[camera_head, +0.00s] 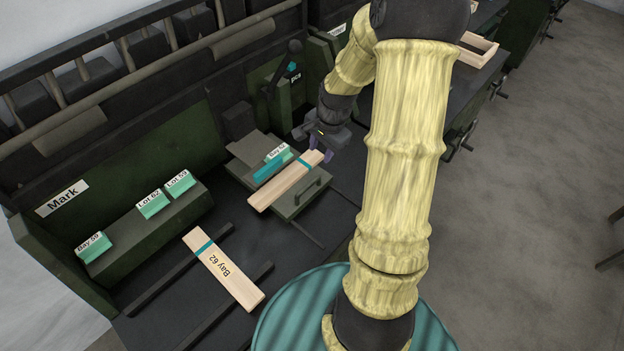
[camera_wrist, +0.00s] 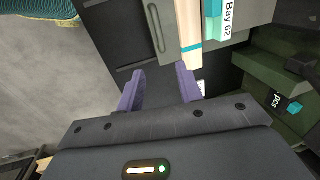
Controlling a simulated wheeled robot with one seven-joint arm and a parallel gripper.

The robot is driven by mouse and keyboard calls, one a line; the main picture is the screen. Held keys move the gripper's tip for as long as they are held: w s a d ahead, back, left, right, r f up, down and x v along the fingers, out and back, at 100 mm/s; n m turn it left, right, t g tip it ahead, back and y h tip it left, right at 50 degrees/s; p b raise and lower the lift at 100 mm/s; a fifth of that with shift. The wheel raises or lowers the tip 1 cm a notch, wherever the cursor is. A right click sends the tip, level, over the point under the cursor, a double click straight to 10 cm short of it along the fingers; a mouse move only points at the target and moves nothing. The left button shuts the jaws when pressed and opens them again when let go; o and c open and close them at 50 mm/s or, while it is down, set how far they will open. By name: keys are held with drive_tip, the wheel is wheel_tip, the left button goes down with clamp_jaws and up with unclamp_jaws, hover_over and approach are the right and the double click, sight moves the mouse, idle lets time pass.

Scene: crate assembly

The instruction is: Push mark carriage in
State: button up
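The mark carriage (camera_head: 311,204) is a grey-green plate with a bar handle on its front edge, at the Mark station. The handle (camera_wrist: 157,28) also shows in the wrist view. A pale wooden slat (camera_head: 275,195) with a teal band lies across the carriage. Behind it sits a teal stamp block (camera_wrist: 214,22) labelled Bay 62. My gripper (camera_wrist: 160,88) has its two purple fingers apart with nothing between them. In the head view, it hangs near the slat's far right end, beside the carriage. Whether it touches anything is unclear.
Another slat (camera_head: 222,270) labelled Bay 62 lies across two dark rails at the front left. A green rack (camera_head: 140,236) holds several labelled teal blocks. A dark lever (camera_head: 290,58) stands behind the carriage. A wooden crate (camera_head: 484,41) is at the upper right.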

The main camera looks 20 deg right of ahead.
sight(311, 182)
drive_tip(key=w+f, duration=0.1)
drive_tip(key=f, duration=0.4)
drive_tip(key=w+a+f, duration=0.1)
drive_tip(key=f, duration=0.5)
drive_tip(key=w+f+p, duration=0.1)
drive_tip(key=f, duration=0.4)
drive_tip(key=shift+a+f, duration=0.15)
drive_tip(key=shift+f, duration=0.05)
clamp_jaws()
